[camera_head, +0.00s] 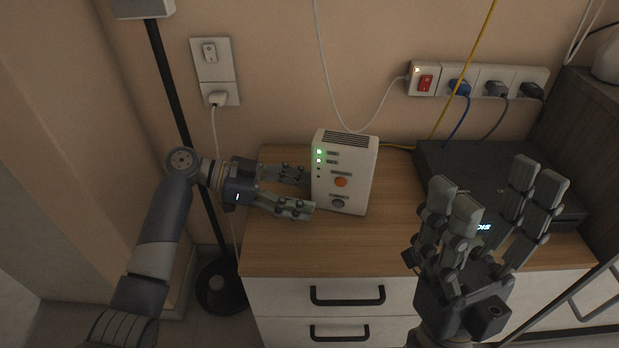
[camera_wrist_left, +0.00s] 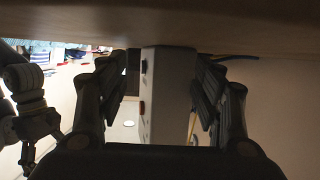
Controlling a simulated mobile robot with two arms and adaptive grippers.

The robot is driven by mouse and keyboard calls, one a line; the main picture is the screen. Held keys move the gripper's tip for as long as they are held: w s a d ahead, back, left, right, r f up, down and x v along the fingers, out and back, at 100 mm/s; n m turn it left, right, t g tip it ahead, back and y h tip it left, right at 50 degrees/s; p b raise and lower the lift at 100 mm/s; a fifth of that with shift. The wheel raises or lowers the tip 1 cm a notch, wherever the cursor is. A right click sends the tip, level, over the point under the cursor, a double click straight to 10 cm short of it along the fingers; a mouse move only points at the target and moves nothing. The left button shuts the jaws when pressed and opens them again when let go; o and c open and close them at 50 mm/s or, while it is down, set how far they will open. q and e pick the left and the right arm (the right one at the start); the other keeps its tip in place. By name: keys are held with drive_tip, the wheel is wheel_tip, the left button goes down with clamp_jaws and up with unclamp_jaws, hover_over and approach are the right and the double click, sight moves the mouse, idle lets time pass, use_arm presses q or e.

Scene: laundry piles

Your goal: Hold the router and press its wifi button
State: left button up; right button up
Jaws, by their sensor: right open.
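The white router (camera_head: 358,165) stands upright on the wooden cabinet top, with lit green lights, an orange button (camera_head: 341,181) and a grey round button (camera_head: 338,202) on its front. The button labels are too small to read. My left gripper (camera_head: 308,193) is open at the router's left side. In the left wrist view, the router (camera_wrist_left: 168,75) shows between the two spread fingers (camera_wrist_left: 160,85), with a clear gap on the left one's side. My right gripper (camera_head: 497,188) is open and empty, to the right of the router and above the black box.
A black box (camera_head: 440,160) with a lit display lies on the cabinet top (camera_head: 285,240) at right. A power strip (camera_head: 455,80) with plugs, a yellow cable (camera_head: 468,75) and a white cable (camera_head: 330,85) are behind. A black pole (camera_head: 170,75) stands at left. Bare wood lies before the router.

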use_arm(q)
drive_tip(key=shift+d+f, duration=0.15)
drive_tip(key=shift+d, duration=0.35)
clamp_jaws()
drive_tip(key=shift+o, duration=0.8)
unclamp_jaws()
